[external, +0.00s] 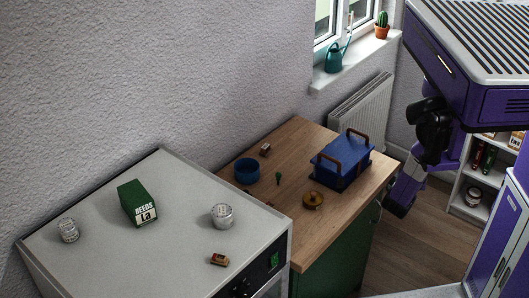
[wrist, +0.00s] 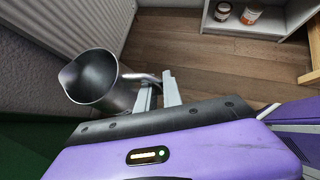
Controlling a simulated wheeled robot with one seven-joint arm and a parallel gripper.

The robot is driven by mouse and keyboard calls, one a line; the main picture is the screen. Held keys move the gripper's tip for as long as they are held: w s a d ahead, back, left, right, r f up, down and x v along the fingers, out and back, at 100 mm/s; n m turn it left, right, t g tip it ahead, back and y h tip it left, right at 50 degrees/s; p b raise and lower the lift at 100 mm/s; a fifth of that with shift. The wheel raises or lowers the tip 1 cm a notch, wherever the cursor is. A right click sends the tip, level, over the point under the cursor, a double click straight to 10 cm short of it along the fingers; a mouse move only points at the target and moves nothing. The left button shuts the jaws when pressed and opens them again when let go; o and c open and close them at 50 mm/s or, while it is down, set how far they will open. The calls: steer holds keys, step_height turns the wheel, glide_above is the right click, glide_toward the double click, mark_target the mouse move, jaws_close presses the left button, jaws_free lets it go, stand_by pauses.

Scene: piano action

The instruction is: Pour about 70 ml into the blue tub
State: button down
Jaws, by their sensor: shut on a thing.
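The blue tub (external: 247,170) is a round, open container on the wooden worktop, near the wall. A grey metal jug (wrist: 92,78) with a pouring lip shows at the left of the wrist view. My gripper (wrist: 158,92) is shut on the jug's handle at its right side. The inside of the jug looks dark, and I cannot tell how much liquid it holds. In the external view my arm hangs past the right end of the worktop, away from the tub, and I cannot make out the jug there.
A blue box with brown handles (external: 341,165) stands on the worktop between my arm and the tub. A brass-coloured round item (external: 313,200) and small parts lie nearby. A white radiator (wrist: 88,22) is close to the jug. A shelf (external: 478,178) stands at the right.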

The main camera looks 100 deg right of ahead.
steer(key=s+r+n+t+b, duration=0.2)
steer(key=s+r+n, duration=0.1)
steer(key=s+r, duration=0.3)
steer(key=d+r+n+t, duration=0.2)
steer(key=d+r, duration=0.6)
steer(key=r, duration=0.2)
steer(key=w+d+r+n+t, duration=0.1)
steer(key=w+d+r+n, duration=0.1)
steer(key=w+d+r, duration=0.75)
steer(key=w+d+r+n+t+p, duration=0.1)
steer(key=w+r+n+t+p, duration=0.15)
steer(key=w, duration=1.15)
steer(key=w+d+r+n+t+p, duration=0.1)
steer(key=w+d+r+n+p, duration=0.15)
steer(key=w, duration=1.15)
steer(key=w+a+n+t+y+p, duration=0.1)
steer(key=w+a, duration=0.3)
steer(key=w, duration=0.5)
steer(key=w+a+r+n+y+p, duration=0.1)
steer(key=w+a, duration=0.4)
steer(key=w, duration=0.5)
steer(key=w+a+n+t+y+p, duration=0.1)
steer(key=w+a+n, duration=0.1)
steer(key=w+a, duration=0.3)
steer(key=w, duration=0.4)
steer(key=shift+w+a+r+n+t+y+p, duration=0.2)
steer(key=shift+r+n+t+y+p, duration=0.1)
steer(key=shift+r+t+y+p, duration=0.1)
